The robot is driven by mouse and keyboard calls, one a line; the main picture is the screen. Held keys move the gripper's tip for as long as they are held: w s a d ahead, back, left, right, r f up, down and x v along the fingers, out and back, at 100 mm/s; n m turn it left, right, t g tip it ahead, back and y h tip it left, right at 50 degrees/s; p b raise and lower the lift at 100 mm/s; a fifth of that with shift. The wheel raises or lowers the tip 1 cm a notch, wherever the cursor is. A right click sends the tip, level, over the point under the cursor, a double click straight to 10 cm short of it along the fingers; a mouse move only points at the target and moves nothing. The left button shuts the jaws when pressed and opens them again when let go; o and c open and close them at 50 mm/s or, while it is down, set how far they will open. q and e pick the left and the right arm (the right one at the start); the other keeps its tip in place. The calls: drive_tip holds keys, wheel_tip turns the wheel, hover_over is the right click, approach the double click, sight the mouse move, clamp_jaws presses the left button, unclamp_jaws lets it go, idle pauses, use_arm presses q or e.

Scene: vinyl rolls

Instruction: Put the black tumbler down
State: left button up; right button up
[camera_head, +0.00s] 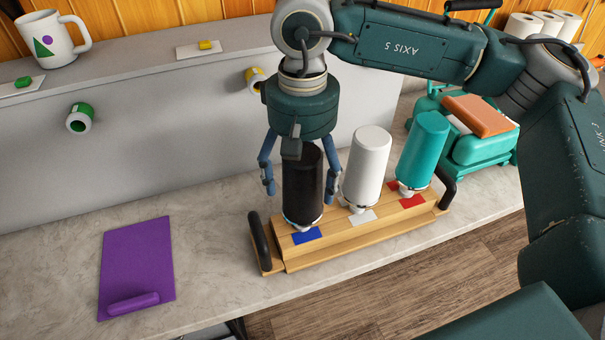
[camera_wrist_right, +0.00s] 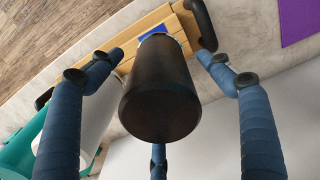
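The black tumbler (camera_head: 303,190) stands base-up at the left end of the wooden rack (camera_head: 357,240), behind a blue card (camera_head: 307,236). Its dark flat end faces the camera in the right wrist view (camera_wrist_right: 160,100). My right gripper (camera_head: 300,192) is above and around it, fingers spread, with visible gaps on both sides. In the right wrist view the fingers also stand apart from the tumbler. A white tumbler (camera_head: 367,165) and a teal tumbler (camera_head: 422,150) stand to its right on the rack. My left gripper is not in view.
A purple clipboard (camera_head: 137,260) lies on the counter to the left, with bare counter between it and the rack. The rack has a black handle (camera_head: 259,240) at its left end. A teal case (camera_head: 480,150) stands behind right. A white mug (camera_head: 46,40) sits on the ledge.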

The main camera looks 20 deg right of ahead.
sight(302, 162)
drive_tip(key=shift+r+p, duration=1.05)
drive_tip(key=shift+p, duration=0.05)
drive_tip(key=shift+w+r+b, duration=0.1)
drive_tip(key=shift+r+b, duration=0.55)
wheel_tip(302, 162, up, 10)
drive_tip(key=shift+f+b, duration=0.1)
drive_tip(key=shift+b, duration=0.3)
